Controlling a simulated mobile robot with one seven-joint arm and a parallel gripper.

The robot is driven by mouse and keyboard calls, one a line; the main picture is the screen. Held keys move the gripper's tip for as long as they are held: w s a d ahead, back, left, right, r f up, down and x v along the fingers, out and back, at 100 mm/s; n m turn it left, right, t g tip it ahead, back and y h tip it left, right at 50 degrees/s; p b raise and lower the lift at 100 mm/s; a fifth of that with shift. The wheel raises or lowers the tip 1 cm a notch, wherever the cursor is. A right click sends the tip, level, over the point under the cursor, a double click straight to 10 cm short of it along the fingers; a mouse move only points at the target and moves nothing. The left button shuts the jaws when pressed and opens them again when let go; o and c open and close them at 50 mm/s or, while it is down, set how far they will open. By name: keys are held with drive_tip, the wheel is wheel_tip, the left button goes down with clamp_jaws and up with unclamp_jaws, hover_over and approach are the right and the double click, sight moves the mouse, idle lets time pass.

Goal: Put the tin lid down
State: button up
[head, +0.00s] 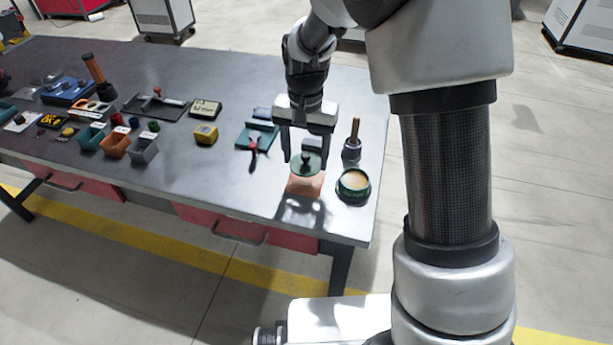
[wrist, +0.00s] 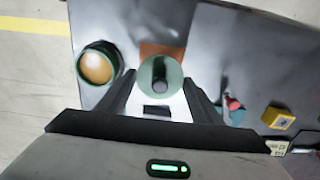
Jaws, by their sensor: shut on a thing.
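The tin lid (head: 306,164) is a green disc with a dark knob on top. My gripper (head: 306,160) is shut on its knob, with the fingers pointing down. In the wrist view the lid (wrist: 160,76) lies between the fingertips and over part of an orange-brown mat (wrist: 163,50). The mat also shows in the head view (head: 305,187) under the lid; I cannot tell whether the lid touches it. The open green tin (head: 353,185) with tan contents stands just right of the mat, and at the left in the wrist view (wrist: 97,67).
A grey pot with a wooden-handled brush (head: 352,148) stands behind the tin. A teal holder (head: 257,135) with a red-handled tool (head: 253,148) is left of the gripper. A yellow block (head: 205,134) and several small bins are further left. The table's front edge is close to the mat.

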sight(306, 164)
drive_tip(key=shift+f+b, duration=0.4)
drive_tip(key=shift+f, duration=2.35)
drive_tip(key=shift+f, duration=0.2)
drive_tip(key=o, duration=1)
drive_tip(key=shift+o, duration=0.2)
drive_tip(key=shift+r, duration=0.1)
